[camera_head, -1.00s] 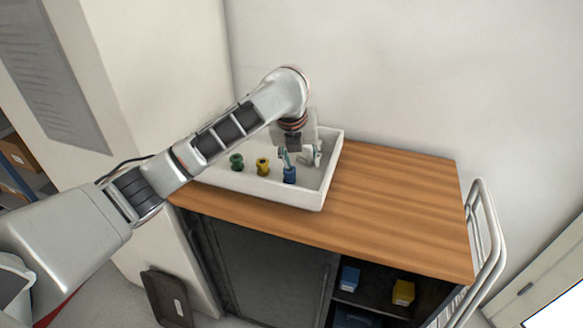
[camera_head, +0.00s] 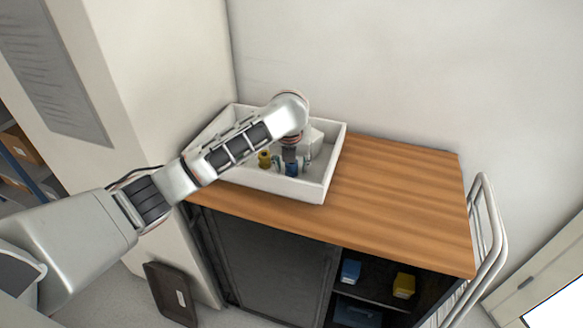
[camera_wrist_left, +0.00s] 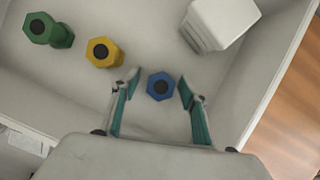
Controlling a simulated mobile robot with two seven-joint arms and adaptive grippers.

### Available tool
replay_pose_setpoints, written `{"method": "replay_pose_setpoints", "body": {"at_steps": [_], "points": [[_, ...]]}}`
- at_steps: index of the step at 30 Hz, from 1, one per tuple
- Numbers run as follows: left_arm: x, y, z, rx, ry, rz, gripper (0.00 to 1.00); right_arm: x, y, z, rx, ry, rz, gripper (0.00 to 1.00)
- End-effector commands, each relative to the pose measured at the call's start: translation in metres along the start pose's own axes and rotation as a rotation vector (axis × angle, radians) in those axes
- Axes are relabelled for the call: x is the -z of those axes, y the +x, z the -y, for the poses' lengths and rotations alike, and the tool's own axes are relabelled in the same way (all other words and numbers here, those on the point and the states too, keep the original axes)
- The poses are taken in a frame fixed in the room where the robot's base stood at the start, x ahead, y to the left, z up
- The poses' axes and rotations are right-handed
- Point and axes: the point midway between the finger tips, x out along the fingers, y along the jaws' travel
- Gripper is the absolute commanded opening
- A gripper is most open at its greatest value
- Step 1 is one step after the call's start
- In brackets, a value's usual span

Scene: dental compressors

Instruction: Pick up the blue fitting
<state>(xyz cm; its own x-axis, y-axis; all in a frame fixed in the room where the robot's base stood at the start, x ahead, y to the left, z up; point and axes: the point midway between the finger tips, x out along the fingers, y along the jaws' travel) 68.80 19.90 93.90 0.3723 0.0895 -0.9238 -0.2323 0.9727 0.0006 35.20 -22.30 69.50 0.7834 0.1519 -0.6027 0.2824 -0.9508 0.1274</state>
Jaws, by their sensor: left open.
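The blue fitting (camera_head: 291,169) stands in the white tray (camera_head: 325,178) on the wooden cabinet top. The wrist view shows the same left gripper (camera_wrist_left: 158,90) with a finger on each side of the fitting and a small gap at each side. My right gripper is not in view.
A yellow fitting (camera_wrist_left: 104,52) and a green fitting (camera_wrist_left: 48,30) stand left of the blue one. A white block (camera_wrist_left: 219,22) lies in the tray at upper right. The tray walls are close around. The wooden top (camera_head: 400,195) right of the tray is bare.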

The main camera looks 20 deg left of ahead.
Motion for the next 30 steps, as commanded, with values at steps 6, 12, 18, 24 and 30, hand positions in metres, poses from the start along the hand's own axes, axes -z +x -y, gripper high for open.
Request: {"method": "replay_pose_setpoints", "body": {"at_steps": [6, 12, 18, 24, 30], "points": [[0.000, 0.000, 0.000, 0.000, 0.000, 0.000, 0.24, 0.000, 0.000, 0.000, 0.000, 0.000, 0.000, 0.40], [0.000, -0.001, 0.000, 0.000, 0.000, 0.001, 0.00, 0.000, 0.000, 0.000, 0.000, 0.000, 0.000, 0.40], [-0.001, -0.001, 0.000, 0.000, -0.001, 0.001, 0.00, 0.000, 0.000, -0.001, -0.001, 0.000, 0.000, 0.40], [-0.005, -0.011, 0.001, 0.002, -0.002, 0.002, 0.00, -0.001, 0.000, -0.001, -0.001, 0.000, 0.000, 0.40], [-0.018, -0.040, 0.001, 0.002, 0.000, 0.006, 0.00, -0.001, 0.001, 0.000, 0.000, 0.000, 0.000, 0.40]]}}
